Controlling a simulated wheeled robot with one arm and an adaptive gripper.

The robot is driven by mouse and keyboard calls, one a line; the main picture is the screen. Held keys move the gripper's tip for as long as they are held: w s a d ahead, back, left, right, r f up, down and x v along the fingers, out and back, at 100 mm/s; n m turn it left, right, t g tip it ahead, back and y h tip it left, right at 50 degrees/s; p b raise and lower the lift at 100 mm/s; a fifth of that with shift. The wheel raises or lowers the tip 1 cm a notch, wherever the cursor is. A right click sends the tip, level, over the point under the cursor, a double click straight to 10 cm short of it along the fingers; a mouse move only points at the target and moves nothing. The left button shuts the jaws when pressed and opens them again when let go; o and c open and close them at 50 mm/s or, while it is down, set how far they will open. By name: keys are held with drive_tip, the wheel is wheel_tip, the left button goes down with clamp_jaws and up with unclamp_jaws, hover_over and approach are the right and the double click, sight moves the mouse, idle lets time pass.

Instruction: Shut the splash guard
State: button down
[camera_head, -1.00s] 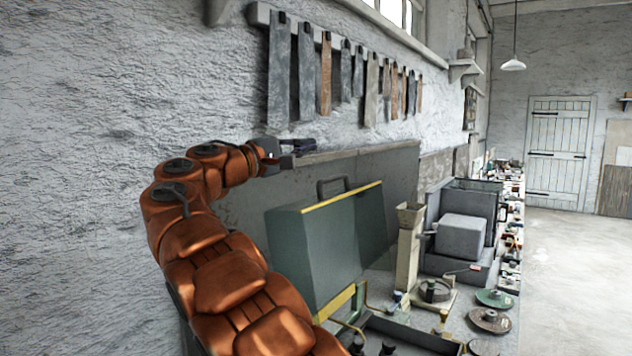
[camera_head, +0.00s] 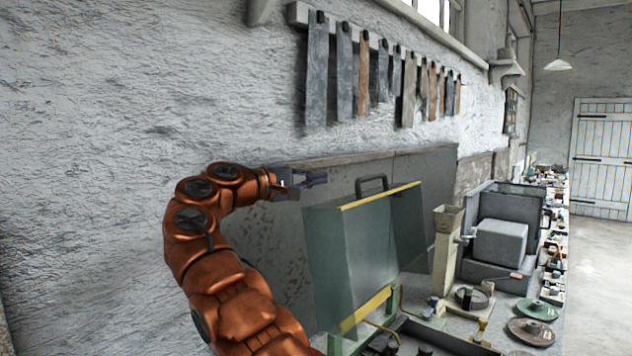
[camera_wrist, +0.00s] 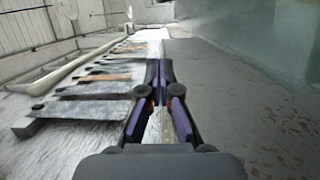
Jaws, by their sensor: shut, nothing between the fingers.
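The splash guard (camera_head: 380,240) is a greenish see-through hood with a yellow strip along its top edge and a dark grey handle (camera_head: 372,184) on top. It stands raised over the bench, in front of a grey back panel. My gripper (camera_head: 316,178) is shut and empty, to the left of the handle and at about its height, apart from it. In the wrist view my gripper's fingers (camera_wrist: 160,70) meet at their tips with nothing between them. A greenish see-through surface at the upper right of the wrist view (camera_wrist: 270,35) looks like the guard.
The grey back panel (camera_head: 425,165) stands along the wall behind the guard. Cloth-like strips (camera_head: 365,85) hang from a rail above. A grey machine (camera_head: 500,243), a post (camera_head: 445,250) and round discs (camera_head: 530,332) crowd the bench to the right. Floor is free at far right.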

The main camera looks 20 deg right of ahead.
sight(354, 195)
drive_tip(key=x, duration=0.2)
drive_tip(key=s+b+x, duration=0.1)
drive_tip(key=x, duration=0.4)
drive_tip(key=shift+s+d+f, duration=0.1)
drive_tip(key=shift+s+d, duration=0.1)
drive_tip(key=shift+d, duration=0.25)
drive_tip(key=shift+s+d+b, duration=0.15)
drive_tip(key=shift+s+b, duration=0.15)
drive_tip(key=shift+s, duration=0.05)
drive_tip(key=shift+s+d, duration=0.45)
drive_tip(key=shift+s, duration=0.15)
